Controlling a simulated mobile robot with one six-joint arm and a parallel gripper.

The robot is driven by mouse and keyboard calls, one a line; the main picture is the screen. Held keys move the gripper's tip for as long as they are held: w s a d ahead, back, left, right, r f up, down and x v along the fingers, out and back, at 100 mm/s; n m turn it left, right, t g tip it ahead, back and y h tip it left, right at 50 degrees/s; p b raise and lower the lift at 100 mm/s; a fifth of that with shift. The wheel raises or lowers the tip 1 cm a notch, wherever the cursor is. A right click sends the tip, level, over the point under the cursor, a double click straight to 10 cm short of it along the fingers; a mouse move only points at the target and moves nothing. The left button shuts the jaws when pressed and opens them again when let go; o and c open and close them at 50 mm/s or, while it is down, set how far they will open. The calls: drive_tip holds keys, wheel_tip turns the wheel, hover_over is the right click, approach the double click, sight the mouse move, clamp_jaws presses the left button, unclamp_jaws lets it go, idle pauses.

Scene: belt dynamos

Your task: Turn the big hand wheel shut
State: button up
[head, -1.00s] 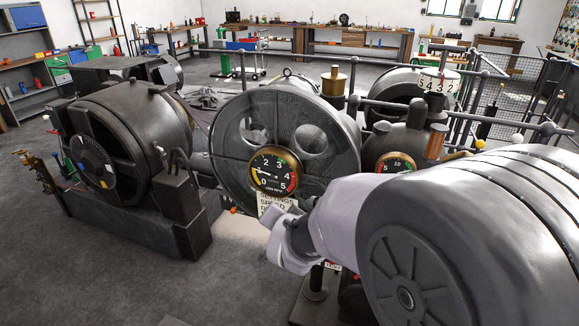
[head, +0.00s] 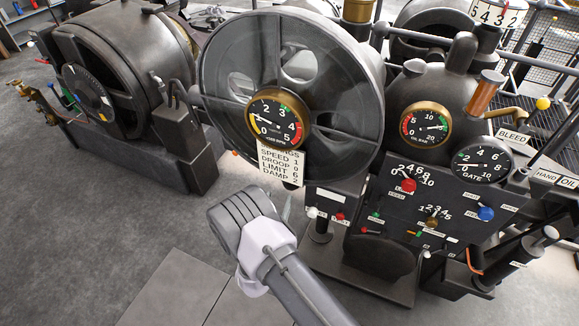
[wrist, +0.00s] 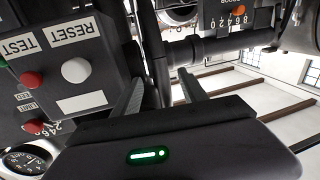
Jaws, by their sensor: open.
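A large grey spoked wheel (head: 225,95) stands upright in the middle of the head view. A brass-rimmed gauge (head: 276,119) covers its lower middle. I cannot tell whether this wheel is the hand wheel; no other large hand wheel shows clearly. In the head view my arm is below the wheel, and the gripper itself is not clearly visible there.
A control panel (head: 455,208) with gauges and knobs stands to the right. A crank with a yellow knob (head: 543,103) is farther right. In the wrist view, a panel with TEST and RESET buttons (wrist: 75,70) is close on the left. Open floor (head: 120,245) lies left of my arm.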

drive_tip(key=w+b, duration=0.1)
drive_tip(key=w, duration=0.3)
drive_tip(key=w+d+b, duration=0.1)
drive_tip(key=w, duration=0.3)
drive_tip(key=w+d+b, duration=0.1)
drive_tip(key=w, duration=0.4)
drive_tip(key=shift+w+d+b, duration=0.1)
drive_tip(key=shift+b, duration=0.3)
drive_tip(key=shift+c, duration=0.2)
clamp_jaws()
drive_tip(key=shift+f, duration=0.1)
wheel_tip(320, 180, up, 3)
drive_tip(key=g+p, duration=0.1)
drive_tip(key=p, duration=0.2)
drive_tip(key=shift+f, duration=0.2)
